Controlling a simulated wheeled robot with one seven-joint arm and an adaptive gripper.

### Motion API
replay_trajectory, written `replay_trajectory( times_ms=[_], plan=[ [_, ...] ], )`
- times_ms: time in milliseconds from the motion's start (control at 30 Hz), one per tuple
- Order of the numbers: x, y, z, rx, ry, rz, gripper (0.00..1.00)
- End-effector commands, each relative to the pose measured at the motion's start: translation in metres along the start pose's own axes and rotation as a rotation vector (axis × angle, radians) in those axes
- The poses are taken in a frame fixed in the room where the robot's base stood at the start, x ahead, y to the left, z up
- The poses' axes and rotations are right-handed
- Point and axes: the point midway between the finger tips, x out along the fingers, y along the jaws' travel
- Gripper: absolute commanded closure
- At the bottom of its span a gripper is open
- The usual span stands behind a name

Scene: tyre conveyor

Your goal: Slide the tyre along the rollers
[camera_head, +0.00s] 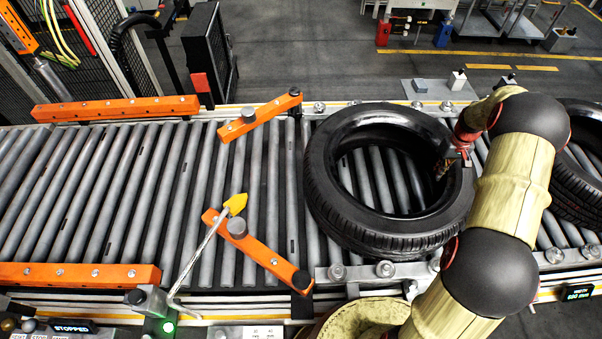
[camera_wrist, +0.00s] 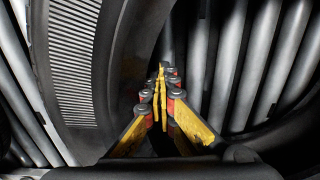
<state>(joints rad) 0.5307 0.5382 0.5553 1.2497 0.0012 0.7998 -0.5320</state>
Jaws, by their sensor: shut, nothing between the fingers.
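A black tyre (camera_head: 375,230) lies flat on the grey rollers, right of the middle in the head view. Rollers show through its open centre. My gripper (camera_head: 440,172) points down at the tyre's right inner edge; the arm partly covers that side. In the wrist view my gripper (camera_wrist: 161,75) has its yellow and red fingers together with nothing between them. The tyre (camera_wrist: 75,60) shows beside them on the left, with a ribbed band. I cannot tell whether the fingers touch it.
A second tyre (camera_head: 578,170) lies at the right, partly behind my arm. Two orange angled guides (camera_head: 262,117) (camera_head: 262,252) narrow the path left of the tyre. A yellow-tipped lever (camera_head: 235,204) reaches over the rollers. Orange side rails (camera_head: 115,108) (camera_head: 80,275) flank clear rollers farther left. A display reads "STOPPED" (camera_head: 72,327).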

Motion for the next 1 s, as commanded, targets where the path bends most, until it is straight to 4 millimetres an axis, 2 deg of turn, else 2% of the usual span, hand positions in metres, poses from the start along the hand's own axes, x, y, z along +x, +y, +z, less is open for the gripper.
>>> replay_trajectory(
  times_ms=[33, 533, 1000],
  plan=[
    [0.007, 0.004, 0.000, 0.001, 0.002, 0.002, 1.00],
    [0.007, 0.044, -0.001, 0.001, 0.004, 0.005, 1.00],
    [0.008, 0.044, 0.000, 0.000, 0.001, 0.002, 1.00]
  ],
)
